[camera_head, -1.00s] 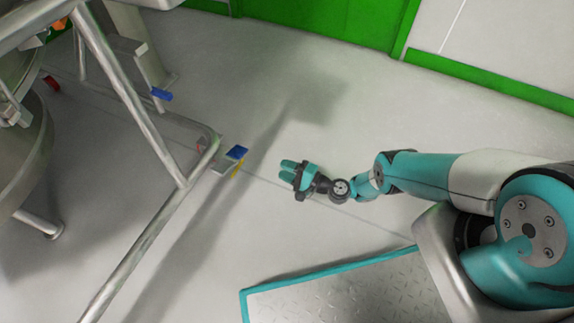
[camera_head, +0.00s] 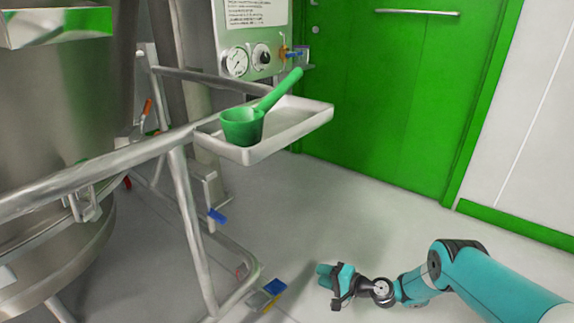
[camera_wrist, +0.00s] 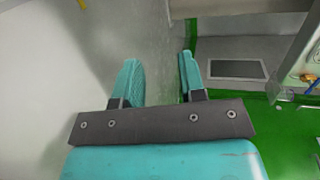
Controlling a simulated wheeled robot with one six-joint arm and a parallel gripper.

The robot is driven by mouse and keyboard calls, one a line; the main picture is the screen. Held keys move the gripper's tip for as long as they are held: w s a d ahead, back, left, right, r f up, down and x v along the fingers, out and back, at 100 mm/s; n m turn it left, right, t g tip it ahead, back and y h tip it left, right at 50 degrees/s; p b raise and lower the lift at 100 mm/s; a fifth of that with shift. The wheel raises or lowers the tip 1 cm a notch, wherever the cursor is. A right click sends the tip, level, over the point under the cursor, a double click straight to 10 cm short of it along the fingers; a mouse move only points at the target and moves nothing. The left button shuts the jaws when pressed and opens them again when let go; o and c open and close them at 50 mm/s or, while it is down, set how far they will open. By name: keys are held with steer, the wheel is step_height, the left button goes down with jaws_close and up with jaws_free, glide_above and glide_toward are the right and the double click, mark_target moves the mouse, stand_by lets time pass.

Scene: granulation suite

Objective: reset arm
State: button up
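My gripper (camera_head: 330,276) is at the lower middle of the head view, on the end of my arm, which reaches in from the lower right. It is held in free space above the grey floor. The wrist view shows its two teal fingers (camera_wrist: 160,75) standing apart, with nothing between them. The gripper touches nothing that I can see.
A green scoop (camera_head: 243,126) rests in a white tray (camera_head: 290,138) on a metal frame (camera_head: 185,220). A steel vessel (camera_head: 60,100) stands at left. A panel with gauges (camera_head: 249,60) and a green door (camera_head: 390,110) are behind.

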steer(key=w+d+r+n+g+h, duration=0.1)
steer(key=w+r+n, duration=0.1)
steer(key=r, duration=0.3)
steer(key=w+d+r+n+g+h, duration=0.1)
steer(key=w+r+h, duration=0.15)
steer(key=r, duration=0.35)
steer(key=s+d+r+n+g+h, duration=0.1)
steer(key=s+d+r, duration=0.1)
steer(key=r, duration=0.5)
steer(key=s+d+r+n+h, duration=0.2)
steer(key=d+r, duration=0.1)
steer(key=r, duration=0.4)
steer(key=s+d+r+n+g+h, duration=0.1)
steer(key=s+d+r+h, duration=0.35)
steer(key=s, duration=0.75)
steer(key=s+d+r+g+h, duration=0.1)
steer(key=s+d+r+h, duration=0.1)
steer(key=s+d+r, duration=0.65)
steer(key=s+a+r+n+g+y+p, duration=0.35)
steer(key=s+a+r+n+p, duration=0.45)
steer(key=s+a+r, duration=0.8)
step_height(320, 180, up, 38)
steer(key=w+m+p, duration=0.1)
steer(key=p, duration=3.6)
steer(key=shift+w+a+f+y, duration=0.2)
steer(key=shift+a+f+y, duration=0.05)
steer(key=shift+a+y, duration=0.2)
steer(key=shift+t, duration=0.25)
